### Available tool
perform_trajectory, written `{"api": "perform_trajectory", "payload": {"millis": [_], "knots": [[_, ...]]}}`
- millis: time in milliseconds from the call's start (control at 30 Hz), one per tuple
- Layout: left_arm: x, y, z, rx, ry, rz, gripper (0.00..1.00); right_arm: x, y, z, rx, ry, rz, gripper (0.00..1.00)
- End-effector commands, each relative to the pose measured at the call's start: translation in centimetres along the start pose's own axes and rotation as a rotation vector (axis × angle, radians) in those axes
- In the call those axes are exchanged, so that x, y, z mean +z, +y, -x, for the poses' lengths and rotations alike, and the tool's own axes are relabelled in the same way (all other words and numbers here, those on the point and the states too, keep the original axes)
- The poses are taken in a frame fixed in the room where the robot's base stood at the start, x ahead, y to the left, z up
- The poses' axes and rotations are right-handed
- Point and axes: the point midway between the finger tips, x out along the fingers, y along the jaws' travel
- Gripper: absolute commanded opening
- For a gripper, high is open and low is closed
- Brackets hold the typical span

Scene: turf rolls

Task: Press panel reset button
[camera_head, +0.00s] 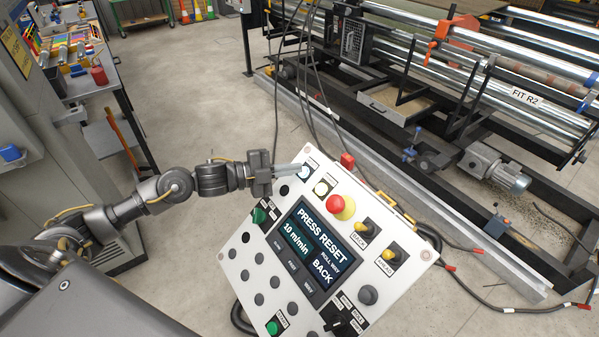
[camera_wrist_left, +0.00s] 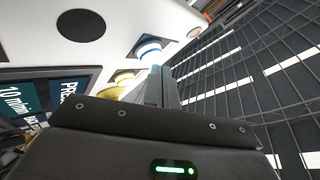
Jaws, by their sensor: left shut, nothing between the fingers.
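A tilted white control panel (camera_head: 255,262) stands at centre right in the head view. Its screen (camera_head: 318,250) reads "PRESS RESET", "10 m/min" and "BACK". A pale lit button (camera_head: 304,173) sits at its upper corner; it shows blue-white in the left wrist view (camera_wrist_left: 148,49). My left gripper (camera_head: 297,169) is shut and empty, with its fingertips right at this button and partly over it. I cannot tell whether they touch. A yellowish lit button (camera_head: 321,188) and a red mushroom button (camera_head: 341,207) on yellow sit farther along. My right gripper is not in view.
Two black-and-yellow switches (camera_head: 391,254) and a green button (camera_head: 273,327) are also on the panel. Cables hang behind it. A roller machine (camera_head: 480,100) fills the upper right. A bench (camera_head: 85,85) stands at the left. Concrete floor (camera_head: 190,75) is open between them.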

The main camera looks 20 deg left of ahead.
Motion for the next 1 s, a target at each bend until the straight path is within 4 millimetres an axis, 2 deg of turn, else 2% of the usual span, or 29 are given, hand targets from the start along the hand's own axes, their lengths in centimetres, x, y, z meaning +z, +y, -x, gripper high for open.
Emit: {"api": "perform_trajectory", "payload": {"millis": [1000], "knots": [[0.72,0.52,-0.48,-0.001,-0.005,0.001,0.00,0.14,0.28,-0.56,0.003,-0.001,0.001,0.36]]}}
